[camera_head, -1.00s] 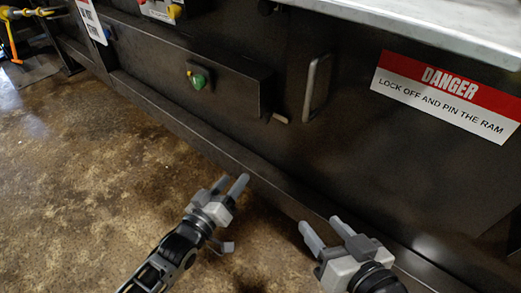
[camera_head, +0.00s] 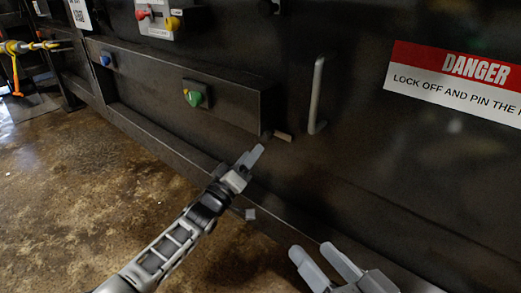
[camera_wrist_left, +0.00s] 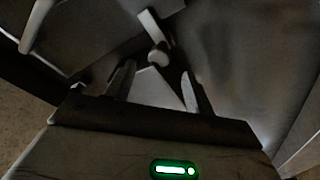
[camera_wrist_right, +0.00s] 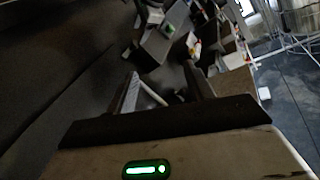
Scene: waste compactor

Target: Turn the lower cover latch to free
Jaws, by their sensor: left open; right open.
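The lower cover latch (camera_head: 283,136) is a small pale bar on the dark machine front, just right of the long box's end and left of the upright handle. The left wrist view shows a pale bar (camera_wrist_left: 149,22) with a round knob (camera_wrist_left: 158,56) beyond the fingers, apparently this latch. My left gripper (camera_head: 252,156) is open and empty, just below and left of the latch, with a gap in the picture. Its fingers (camera_wrist_left: 156,88) are spread in the left wrist view. My right gripper (camera_head: 314,252) is open and empty, low and well away from the latch.
An upright bar handle (camera_head: 317,95) stands right of the latch. The long box (camera_head: 150,85) carries a green knob (camera_head: 194,97) and a blue one (camera_head: 105,60). A danger sign (camera_head: 455,80) is at right. The brown floor (camera_head: 80,190) is clear at left.

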